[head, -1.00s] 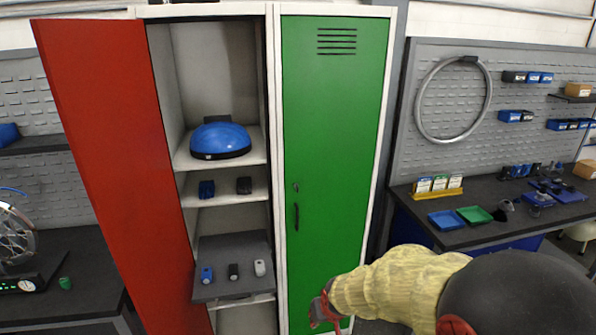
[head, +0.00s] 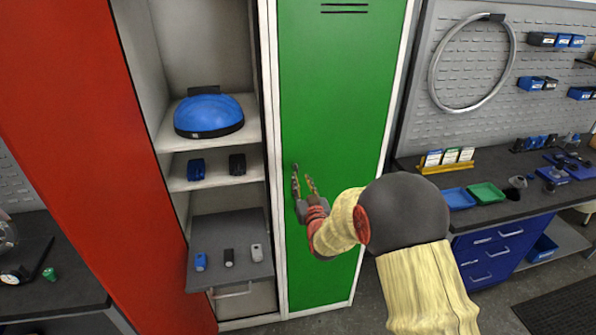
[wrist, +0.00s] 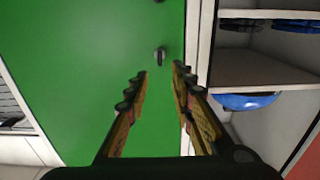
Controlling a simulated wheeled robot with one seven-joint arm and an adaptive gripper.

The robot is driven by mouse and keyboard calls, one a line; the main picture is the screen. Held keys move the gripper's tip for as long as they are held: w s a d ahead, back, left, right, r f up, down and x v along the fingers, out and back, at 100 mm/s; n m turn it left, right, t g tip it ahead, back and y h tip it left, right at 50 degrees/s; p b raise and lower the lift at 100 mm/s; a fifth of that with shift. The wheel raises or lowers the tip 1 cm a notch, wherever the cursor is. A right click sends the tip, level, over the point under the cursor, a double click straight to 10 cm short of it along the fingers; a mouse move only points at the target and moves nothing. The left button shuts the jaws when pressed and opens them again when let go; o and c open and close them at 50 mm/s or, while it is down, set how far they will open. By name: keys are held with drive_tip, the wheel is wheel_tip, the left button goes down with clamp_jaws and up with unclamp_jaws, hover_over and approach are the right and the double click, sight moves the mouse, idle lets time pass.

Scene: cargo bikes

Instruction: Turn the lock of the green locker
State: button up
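The green locker door (head: 330,90) is shut, beside an open red-doored locker. Its lock (wrist: 161,55) is a small dark knob on the green door, showing just beyond my fingertips in the wrist view. My gripper (head: 303,180) is open and empty, its two fingers apart and pointing at the door near the lock. In the wrist view my gripper (wrist: 159,70) has the lock between the lines of its fingers but a little ahead of the tips. In the head view the lock (head: 296,167) is small, close to the fingertips. The door handle is hidden behind my gripper there.
The open red door (head: 90,120) stands at the left. The open locker's shelves hold a blue helmet (head: 208,112) and several small items. A workbench (head: 500,200) with trays stands at the right.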

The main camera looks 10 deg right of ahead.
sight(297, 170)
drive_tip(key=shift+w, duration=3.05)
drive_tip(key=shift+c, duration=1)
drive_tip(key=c, duration=0.4)
clamp_jaws()
